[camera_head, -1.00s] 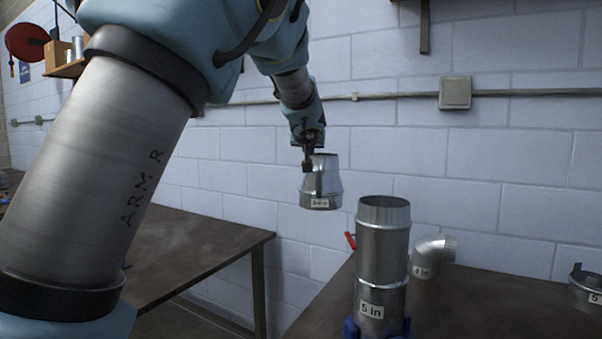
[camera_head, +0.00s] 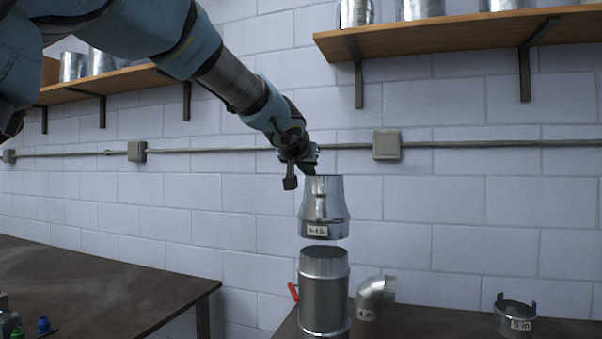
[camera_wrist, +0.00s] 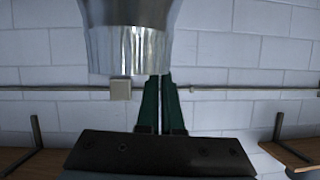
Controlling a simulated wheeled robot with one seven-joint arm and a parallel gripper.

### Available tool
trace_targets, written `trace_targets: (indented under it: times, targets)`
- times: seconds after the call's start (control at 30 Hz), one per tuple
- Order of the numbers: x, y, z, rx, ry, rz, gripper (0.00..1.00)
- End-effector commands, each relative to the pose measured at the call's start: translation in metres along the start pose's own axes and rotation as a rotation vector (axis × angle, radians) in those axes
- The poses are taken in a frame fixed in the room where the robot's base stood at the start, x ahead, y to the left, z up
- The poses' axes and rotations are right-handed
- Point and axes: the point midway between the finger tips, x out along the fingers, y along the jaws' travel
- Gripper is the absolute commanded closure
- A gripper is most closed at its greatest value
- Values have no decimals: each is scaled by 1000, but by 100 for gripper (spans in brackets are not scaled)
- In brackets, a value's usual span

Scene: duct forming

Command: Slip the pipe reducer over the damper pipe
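The pipe reducer (camera_head: 325,208) is a shiny metal cone, narrow end up, with a size label near its wide lower rim. My gripper (camera_head: 309,170) is shut on its upper rim at the left side. In the wrist view the two green fingers (camera_wrist: 163,85) are close together at the crimped narrow end of the reducer (camera_wrist: 125,45); the exact contact is partly hidden. The damper pipe (camera_head: 324,290) stands upright below, with an open top and a red handle on its left. The reducer hangs roughly upright above it, with a small visible gap between them.
A 4 in elbow (camera_head: 375,297) and a 5 in collar (camera_head: 515,316) stand to the right on the dark table (camera_head: 450,328). Another table (camera_head: 100,290) is at left. A wall shelf (camera_head: 455,35) with metal pipes is above right. A grey wall box (camera_head: 387,145) sits on a conduit.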

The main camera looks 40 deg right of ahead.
Motion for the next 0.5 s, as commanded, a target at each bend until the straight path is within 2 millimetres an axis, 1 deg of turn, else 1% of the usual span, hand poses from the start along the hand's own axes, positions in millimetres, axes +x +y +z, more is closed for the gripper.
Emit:
trace_targets:
  times: [0.5]
  targets:
    - [15,2,35,0,0,-1,100]
